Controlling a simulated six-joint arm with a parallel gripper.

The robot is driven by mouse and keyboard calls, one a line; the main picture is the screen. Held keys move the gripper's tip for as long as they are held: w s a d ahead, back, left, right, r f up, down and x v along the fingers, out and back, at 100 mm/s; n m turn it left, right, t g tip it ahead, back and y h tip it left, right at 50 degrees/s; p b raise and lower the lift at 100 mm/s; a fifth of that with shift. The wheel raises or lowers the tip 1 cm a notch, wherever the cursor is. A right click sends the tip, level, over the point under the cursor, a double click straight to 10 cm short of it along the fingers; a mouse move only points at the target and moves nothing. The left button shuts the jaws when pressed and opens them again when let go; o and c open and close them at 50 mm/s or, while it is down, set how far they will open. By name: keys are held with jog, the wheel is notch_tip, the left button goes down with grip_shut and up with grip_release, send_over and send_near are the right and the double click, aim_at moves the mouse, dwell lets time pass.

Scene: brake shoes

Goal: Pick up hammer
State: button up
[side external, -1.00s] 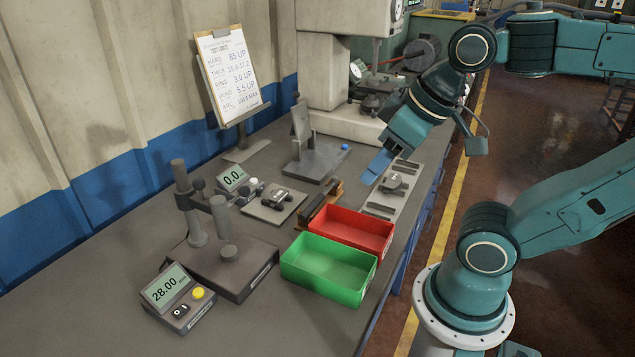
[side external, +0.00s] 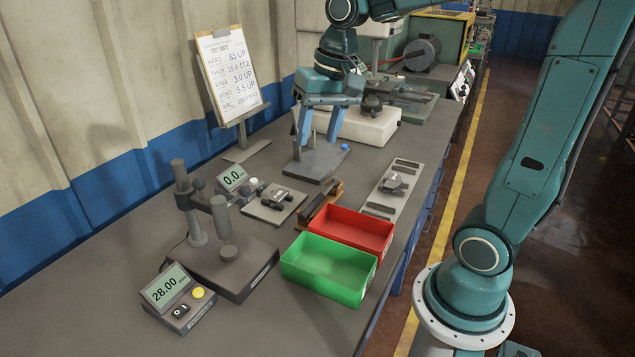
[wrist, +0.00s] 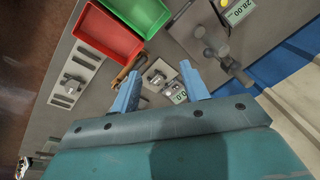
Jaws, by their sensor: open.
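A brown, wooden-looking long piece with a dark part (side external: 321,200) lies against the back-left side of the red bin; it looks like the hammer, but its head is not clear. It also shows in the wrist view as a brown bar (wrist: 124,72), partly behind a finger. My gripper (side external: 318,142) is open and empty, fingers pointing down above the grey plate stand (side external: 318,166), behind the hammer. In the wrist view my gripper (wrist: 160,68) has its two blue fingers wide apart, with the small fixture plate (wrist: 158,76) showing between them.
The red bin (side external: 386,238) and green bin (side external: 320,288) stand at the bench front. A gauge stand (side external: 235,275) and displays (side external: 165,287) are at left. A grey slotted tray (side external: 378,207) lies right. A clipboard (side external: 228,75) stands behind.

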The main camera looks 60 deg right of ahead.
jog(key=w+d+f+m+g, duration=0.1)
jog(key=w+d+f+m, duration=0.2)
jog(key=w+d, duration=0.15)
jog(key=m+g+y, duration=0.3)
jog(key=m+y, duration=0.1)
jog(key=m, duration=0.5)
send_over(320, 194)
jog(key=w+d, duration=0.1)
jog(key=d, duration=0.1)
notch_tip(320, 194, down, 20)
jog(key=shift+w+d+f, duration=0.1)
jog(key=shift+d+f, duration=0.2)
jog(key=shift+f, duration=0.05)
jog(key=shift+f, duration=0.1)
jog(key=shift+a+f, duration=0.3)
jog(key=shift+f, duration=0.2)
jog(key=shift+s+x, duration=0.1)
jog(key=shift+x, duration=1.45)
jog(key=shift+s+x, duration=0.15)
jog(key=shift+x, duration=1.4)
